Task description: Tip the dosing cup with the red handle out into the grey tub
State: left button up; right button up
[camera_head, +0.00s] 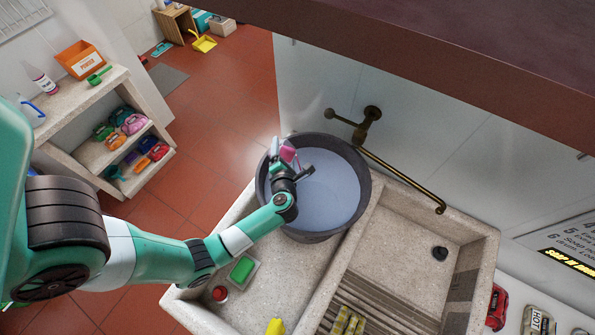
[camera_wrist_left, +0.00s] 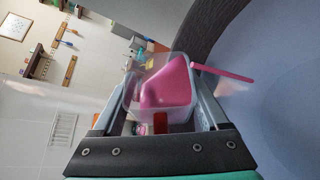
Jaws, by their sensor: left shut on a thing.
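The dosing cup (camera_wrist_left: 133,97) is a clear cup with pink content and a small red handle (camera_wrist_left: 160,122) in the left wrist view. My left gripper (camera_wrist_left: 162,112) is shut on it. A pink strand (camera_wrist_left: 225,72) runs from the cup's lip toward the tub side, and the cup looks tilted. The grey tub (camera_head: 312,237) holds pale blue-grey liquid; its dark wall (camera_wrist_left: 212,32) also shows in the left wrist view. In the head view, the cup (camera_head: 288,153) is over the tub's left part, partly hidden by my left gripper (camera_head: 281,165). My right gripper is out of view.
The tub sits on a stone sink (camera_head: 395,295) with a ribbed washboard side. A brass tap pipe (camera_head: 405,182) runs behind and right of it. A green soap block (camera_head: 242,269) and a red item (camera_head: 220,293) lie at the front left. Shelves (camera_head: 95,155) stand far left.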

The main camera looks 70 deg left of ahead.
aim_at(289, 143)
pick_arm(q)
jog(key=shift+r+m+y+b, duration=0.4)
jog(key=shift+m+b, duration=0.4)
jog(key=shift+b, duration=0.05)
dwell(0.9)
jog(key=shift+w+d+r+m+g+y, duration=0.2)
jog(key=shift+r+m+g+y, duration=0.1)
jog(key=shift+m+y, duration=0.3)
dwell(0.8)
jog(key=shift+w+d+r+m+y, duration=0.3)
jog(key=shift+w+d+m, duration=0.15)
jog(key=shift+m, duration=0.25)
dwell(0.7)
jog(key=shift+w+d+r+m+y, duration=0.15)
jog(key=shift+w+m+y, duration=0.2)
jog(key=shift+m, duration=0.35)
dwell(0.6)
jog(key=shift+r+m+y, duration=0.25)
jog(key=shift+r+m, duration=0.15)
